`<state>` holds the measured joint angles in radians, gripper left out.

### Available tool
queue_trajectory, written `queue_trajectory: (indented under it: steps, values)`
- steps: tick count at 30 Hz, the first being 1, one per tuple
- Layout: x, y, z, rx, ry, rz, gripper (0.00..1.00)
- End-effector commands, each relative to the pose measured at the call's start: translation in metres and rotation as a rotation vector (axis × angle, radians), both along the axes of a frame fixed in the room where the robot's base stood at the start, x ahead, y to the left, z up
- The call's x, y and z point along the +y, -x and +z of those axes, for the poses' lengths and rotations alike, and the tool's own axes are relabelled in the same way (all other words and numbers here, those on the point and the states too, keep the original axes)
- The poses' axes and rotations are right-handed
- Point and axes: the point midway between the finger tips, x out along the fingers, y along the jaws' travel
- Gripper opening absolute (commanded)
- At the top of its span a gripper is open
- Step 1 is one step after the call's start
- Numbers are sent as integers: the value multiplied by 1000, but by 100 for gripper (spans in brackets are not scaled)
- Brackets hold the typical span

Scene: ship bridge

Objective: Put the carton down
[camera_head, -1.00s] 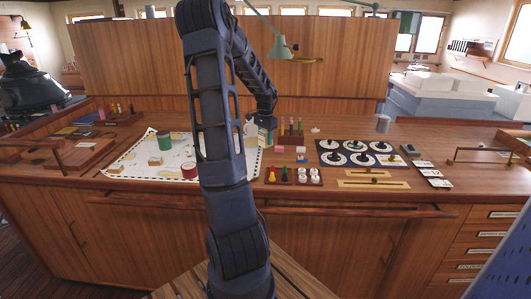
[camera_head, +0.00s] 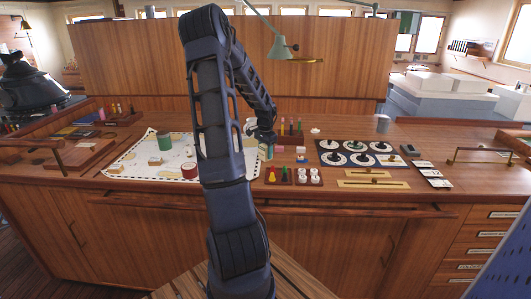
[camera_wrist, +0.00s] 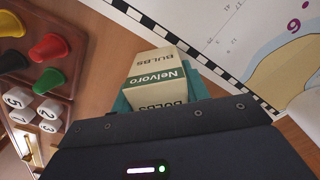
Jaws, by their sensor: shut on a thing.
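The carton (camera_wrist: 155,65) is a small cream and green box marked "Nelvoro BULBS". My gripper (camera_head: 266,142) is shut on it, with teal fingers around its sides in the wrist view. In the head view the carton (camera_head: 267,153) shows small below the gripper, over the wooden counter (camera_head: 460,149) just right of the chart's edge. Whether its base touches the counter cannot be told. My arm hides part of the chart.
The white chart (camera_head: 130,172) bears a green can (camera_head: 164,139) and a red-banded roll (camera_head: 189,171). A dial panel (camera_head: 362,153) lies to the right.

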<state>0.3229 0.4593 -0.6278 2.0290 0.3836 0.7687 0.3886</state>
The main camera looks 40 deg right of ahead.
Motion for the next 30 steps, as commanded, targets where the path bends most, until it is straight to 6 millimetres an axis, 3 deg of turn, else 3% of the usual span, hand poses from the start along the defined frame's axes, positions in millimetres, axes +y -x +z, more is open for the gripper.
queue_trajectory:
  steps: [2,3,6,14,19,30]
  values:
    - [0,0,-2,1,-1,0,21]
    - [0,0,-2,0,0,0,49]
    - [0,0,-2,0,0,0,67]
    - [0,0,-2,0,0,0,67]
    - [0,-1,8,-2,2,2,67]
    - [0,-1,75,-3,1,2,67]
